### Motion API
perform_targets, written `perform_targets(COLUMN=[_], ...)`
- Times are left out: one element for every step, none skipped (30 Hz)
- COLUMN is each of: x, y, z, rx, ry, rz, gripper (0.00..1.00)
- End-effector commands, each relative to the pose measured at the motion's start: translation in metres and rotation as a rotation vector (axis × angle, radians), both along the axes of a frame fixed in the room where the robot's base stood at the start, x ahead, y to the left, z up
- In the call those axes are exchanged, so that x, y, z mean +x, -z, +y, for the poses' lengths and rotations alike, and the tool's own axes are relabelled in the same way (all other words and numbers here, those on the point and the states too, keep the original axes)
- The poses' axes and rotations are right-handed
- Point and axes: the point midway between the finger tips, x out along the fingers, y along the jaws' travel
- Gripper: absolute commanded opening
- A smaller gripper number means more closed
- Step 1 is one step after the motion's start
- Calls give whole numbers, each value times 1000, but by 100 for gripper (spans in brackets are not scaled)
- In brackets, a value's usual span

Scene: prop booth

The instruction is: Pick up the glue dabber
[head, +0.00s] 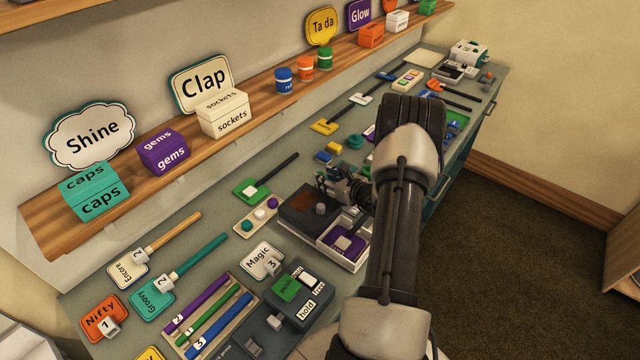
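I cannot tell for sure which item is the glue dabber; no item is clearly readable as one, and my arm hides part of the bench. My gripper (345,192) is over the middle of the bench, partly behind my arm. It is beside a dark brown box with a grey knob (320,209) and above a white tray (325,256) that holds a purple block (345,243). The gripper's fingers are small and dark here, so I cannot see whether they are open or hold anything.
The green-grey bench (222,268) is crowded. Paddle signs, such as the Groovy sign (153,299), a tray of coloured sticks (236,322) and a dark control box (312,312) lie at the front. A wooden shelf (120,206) with boxes and signs runs behind. Floor (530,230) is clear at right.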

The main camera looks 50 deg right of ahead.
Motion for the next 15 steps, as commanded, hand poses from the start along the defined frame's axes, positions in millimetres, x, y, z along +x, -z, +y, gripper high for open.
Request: perform_targets(x=[8,13,18,22,26,30,32,34,36,37,37,37,37,37,37], y=[6,8,11,12,14,15,16,17,17,17,17,17,17,17,17], z=[0,0,-1,-2,-3,-4,-4,-4,-5,-5,-5,-6,-6,-6,-5], rx=[0,1,0,-1,-1,0,1,1,1,0,0,1,1,1,1], ry=[-3,-3,-3,-4,-3,-2,-2,-2,-2,-1,-1,0,0,0,0], rz=[0,-1,-1,-1,0,0,0,0,0,0,0,0,0,0,0], gripper=[32,32,32,32,32,32,32,32,32,32,32,32,32,32,32])
